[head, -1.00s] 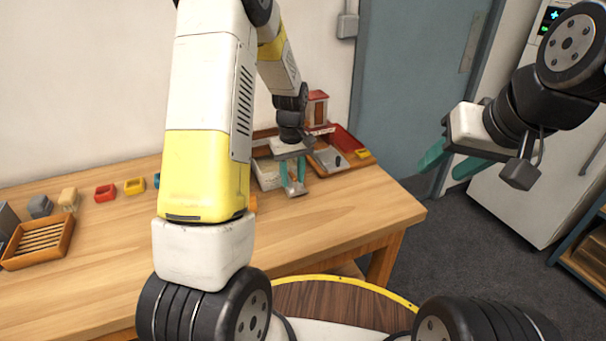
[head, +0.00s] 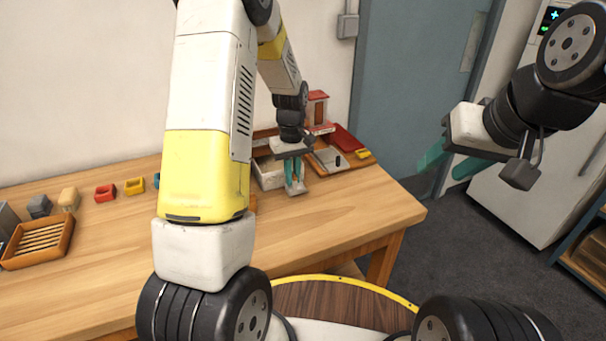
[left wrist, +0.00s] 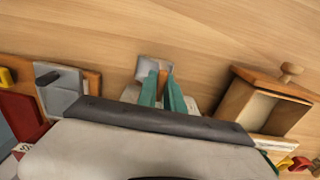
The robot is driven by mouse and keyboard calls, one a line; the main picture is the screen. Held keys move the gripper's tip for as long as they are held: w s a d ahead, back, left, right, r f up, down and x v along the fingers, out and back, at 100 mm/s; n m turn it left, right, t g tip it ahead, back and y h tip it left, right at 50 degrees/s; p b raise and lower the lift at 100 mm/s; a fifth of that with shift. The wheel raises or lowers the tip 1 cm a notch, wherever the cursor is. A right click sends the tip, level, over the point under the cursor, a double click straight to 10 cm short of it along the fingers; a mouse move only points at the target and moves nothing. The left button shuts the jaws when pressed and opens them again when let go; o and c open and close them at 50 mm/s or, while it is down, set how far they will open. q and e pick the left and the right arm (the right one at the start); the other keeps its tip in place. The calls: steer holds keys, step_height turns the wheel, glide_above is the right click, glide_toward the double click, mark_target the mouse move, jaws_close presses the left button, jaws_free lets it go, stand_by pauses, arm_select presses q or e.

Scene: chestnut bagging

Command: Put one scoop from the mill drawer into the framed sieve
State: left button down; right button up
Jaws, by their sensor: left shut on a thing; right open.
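My left gripper (head: 294,184) is shut on a small metal scoop (head: 299,190) at the back right of the table. In the left wrist view, the scoop (left wrist: 155,67) has a brown part between the teal fingers (left wrist: 161,88). The same view shows an open wooden drawer with a round knob (left wrist: 290,70), apart from the gripper and to its right; it looks like the mill drawer, and its contents are not clear. A wood-framed slatted tray (head: 68,238), perhaps the framed sieve, lies at the table's far left. My right gripper (head: 447,166) is open and empty, off the table's right side.
A pale box (head: 267,175) stands beside my left gripper. A grey plate with a black knob (head: 328,160) and a red tray (head: 347,139) are to the right. Small coloured blocks (head: 106,192) line the table's back left. The table front (head: 330,225) is clear.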

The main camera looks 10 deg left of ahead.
arm_select(q)
steer(key=shift+r, duration=2.35)
